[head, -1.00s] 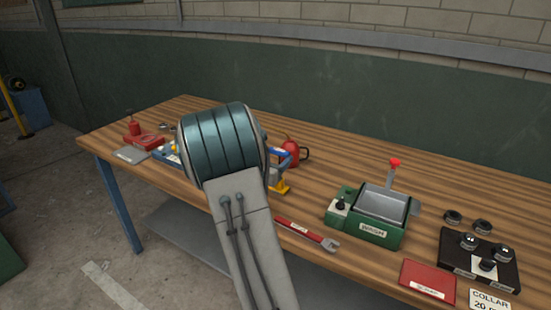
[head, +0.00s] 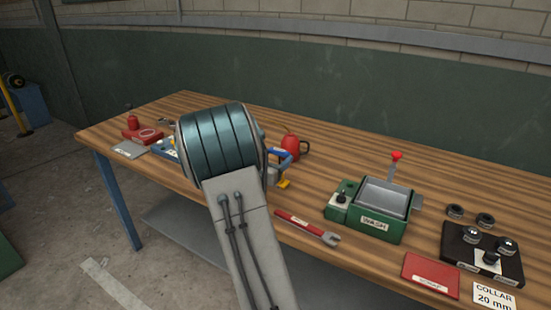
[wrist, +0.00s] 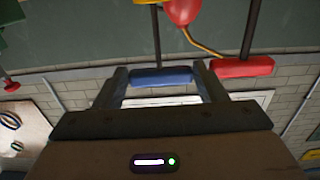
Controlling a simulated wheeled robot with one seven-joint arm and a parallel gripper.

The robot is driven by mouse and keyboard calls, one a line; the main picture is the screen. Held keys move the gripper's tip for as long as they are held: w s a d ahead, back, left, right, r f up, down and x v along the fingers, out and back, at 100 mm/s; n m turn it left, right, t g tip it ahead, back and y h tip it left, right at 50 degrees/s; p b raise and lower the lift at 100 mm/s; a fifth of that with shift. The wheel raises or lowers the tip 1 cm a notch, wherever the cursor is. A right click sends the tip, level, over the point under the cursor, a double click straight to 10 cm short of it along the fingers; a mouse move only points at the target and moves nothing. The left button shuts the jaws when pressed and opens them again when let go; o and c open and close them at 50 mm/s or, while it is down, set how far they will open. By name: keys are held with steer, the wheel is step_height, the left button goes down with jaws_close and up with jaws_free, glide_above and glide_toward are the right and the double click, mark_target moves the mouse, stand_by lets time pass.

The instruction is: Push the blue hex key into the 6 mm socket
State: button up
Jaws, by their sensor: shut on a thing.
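In the wrist view my gripper (wrist: 160,85) is shut on a blue bar, the blue hex key (wrist: 162,76), which lies crosswise between its two fingers. In the head view my arm's large rounded joint hides most of the gripper. A blue piece (head: 279,152) shows just to the right of that joint, with a small yellow piece (head: 284,184) below it; I cannot tell what either belongs to. The 6 mm socket cannot be made out in either view.
A blue tray (head: 166,148) and red items (head: 143,136) are left of my arm. A wrench (head: 308,229), a green wash box (head: 365,225) with a red-knobbed lever, and a black block (head: 482,252) are to the right. The back right tabletop is clear.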

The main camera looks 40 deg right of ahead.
steer(key=shift+f, duration=0.25)
steer(key=o, duration=1.1)
steer(key=shift+c, duration=0.2)
steer(key=shift+a, duration=0.1)
steer(key=v, duration=1.3)
steer(key=shift+a+b, duration=0.3)
steer(key=shift+b, duration=0.1)
steer(key=shift+s, duration=0.1)
